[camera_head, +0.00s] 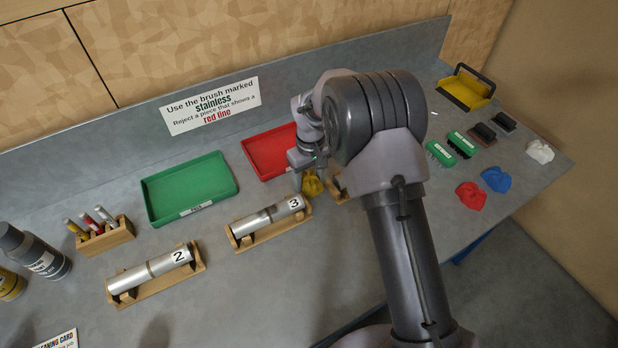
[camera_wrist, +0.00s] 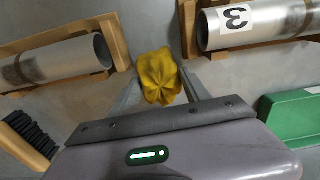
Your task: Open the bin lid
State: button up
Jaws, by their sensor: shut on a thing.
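No bin or bin lid is clearly visible in either view. My gripper (camera_head: 311,176) is low over the middle of the bench, in front of the red tray. In the wrist view its fingers (camera_wrist: 162,92) are closed on a crumpled yellow cloth (camera_wrist: 160,70). The cloth also shows under the gripper in the head view (camera_head: 312,187). My arm hides part of the bench behind and to the right of the gripper.
Metal tubes marked 2 (camera_head: 150,270) and 3 (camera_head: 268,216) rest on wooden stands; another tube (camera_wrist: 62,60) is close by. Green tray (camera_head: 190,188) and red tray (camera_head: 270,150) stand behind. Brushes, red cloth (camera_head: 472,195), blue cloth (camera_head: 495,179) and yellow pan (camera_head: 464,92) are right.

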jog(key=shift+f, duration=0.2)
jog(key=o, duration=1.5)
jog(key=shift+c, duration=0.2)
jog(key=shift+r, duration=0.1)
